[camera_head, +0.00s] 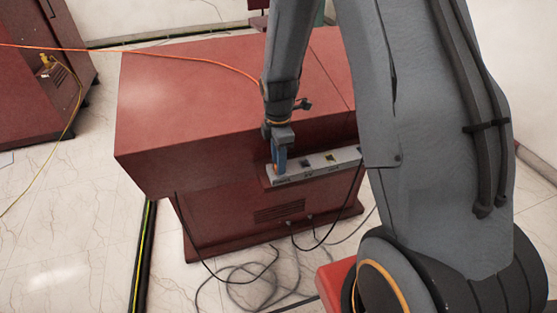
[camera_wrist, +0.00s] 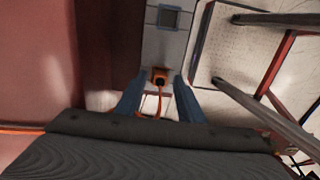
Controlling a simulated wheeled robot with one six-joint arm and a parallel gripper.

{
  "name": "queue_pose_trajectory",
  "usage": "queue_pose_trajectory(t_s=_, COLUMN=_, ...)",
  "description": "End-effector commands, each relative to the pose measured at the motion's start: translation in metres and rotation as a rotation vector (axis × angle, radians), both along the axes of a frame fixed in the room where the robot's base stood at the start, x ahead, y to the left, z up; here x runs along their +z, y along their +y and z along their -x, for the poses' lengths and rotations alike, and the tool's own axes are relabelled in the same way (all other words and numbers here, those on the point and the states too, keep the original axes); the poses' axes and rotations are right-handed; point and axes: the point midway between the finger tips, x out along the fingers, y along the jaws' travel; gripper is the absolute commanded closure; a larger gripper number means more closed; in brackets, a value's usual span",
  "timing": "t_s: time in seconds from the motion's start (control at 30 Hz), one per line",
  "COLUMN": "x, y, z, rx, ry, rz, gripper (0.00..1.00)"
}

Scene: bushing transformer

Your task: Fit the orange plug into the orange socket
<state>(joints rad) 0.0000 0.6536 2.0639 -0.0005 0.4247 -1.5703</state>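An orange block with a dark round centre (camera_wrist: 160,76) sits on the grey socket strip (camera_wrist: 153,48) in the wrist view. An orange cable (camera_wrist: 161,98) runs from it toward my gripper. I cannot tell where plug and socket divide, or how deep the plug sits. My gripper (camera_wrist: 159,82) has its two blue fingers apart, one on each side of the orange block, with gaps visible. In the head view my gripper (camera_head: 280,168) is at the left end of the socket strip (camera_head: 291,178), and the orange socket is hidden there.
The strip is on a dark red cabinet (camera_head: 200,90). Other sockets (camera_head: 331,158) lie to the right along it. An orange cable (camera_head: 150,54) spans from the left toward my arm. Black cables (camera_head: 262,275) lie on the floor. Another red cabinet (camera_head: 40,85) stands at left.

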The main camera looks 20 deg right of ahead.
Motion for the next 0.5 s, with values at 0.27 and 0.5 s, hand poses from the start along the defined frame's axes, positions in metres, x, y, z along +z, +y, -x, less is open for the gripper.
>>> queue_pose_trajectory(t_s=0.27, x=0.031, y=0.000, z=-0.002, rx=0.000, ry=-0.005, rz=0.000, gripper=0.66)
queue_pose_trajectory(t_s=0.5, x=0.076, y=0.000, z=-0.002, rx=0.000, ry=-0.006, rz=0.000, gripper=0.66)
